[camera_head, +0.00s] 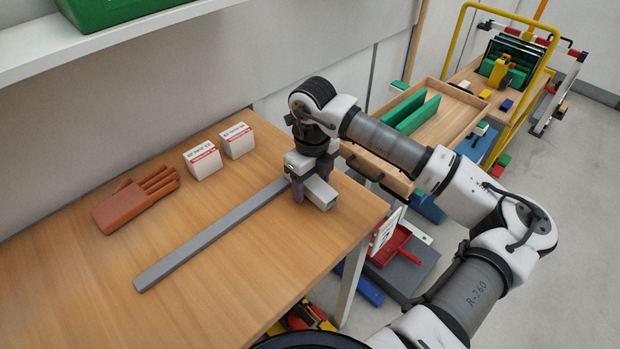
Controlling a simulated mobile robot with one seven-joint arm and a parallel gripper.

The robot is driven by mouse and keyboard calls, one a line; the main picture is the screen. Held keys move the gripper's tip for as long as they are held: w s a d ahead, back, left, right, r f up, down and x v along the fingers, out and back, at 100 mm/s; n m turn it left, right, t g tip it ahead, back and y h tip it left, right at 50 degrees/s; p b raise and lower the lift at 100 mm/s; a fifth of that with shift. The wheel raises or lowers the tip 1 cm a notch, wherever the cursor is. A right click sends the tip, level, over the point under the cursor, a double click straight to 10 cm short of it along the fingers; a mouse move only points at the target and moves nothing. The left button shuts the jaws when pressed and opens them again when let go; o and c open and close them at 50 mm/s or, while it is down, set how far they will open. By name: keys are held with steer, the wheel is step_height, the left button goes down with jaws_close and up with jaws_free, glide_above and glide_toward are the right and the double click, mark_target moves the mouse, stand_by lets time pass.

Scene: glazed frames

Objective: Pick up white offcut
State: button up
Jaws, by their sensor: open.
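A short, pale, square hollow piece, which looks like the white offcut (322,193), lies on the wooden table near its right end. Its open end faces the front. My gripper (308,183) points down over the offcut from above. One dark finger stands at the offcut's left side; the other finger is mostly hidden behind the offcut and the gripper body. The jaws are open, and I cannot tell whether a finger touches the offcut.
A long grey bar (210,236) lies on the table (240,290), its far end close to my gripper. An orange-brown glove (135,204) and two white boxes (203,161) (237,141) are at the back. A wooden tray (452,118) with green pieces stands beyond the table.

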steer(key=shift+f, duration=0.25)
steer(key=c, duration=1.1)
steer(key=shift+r, duration=0.1)
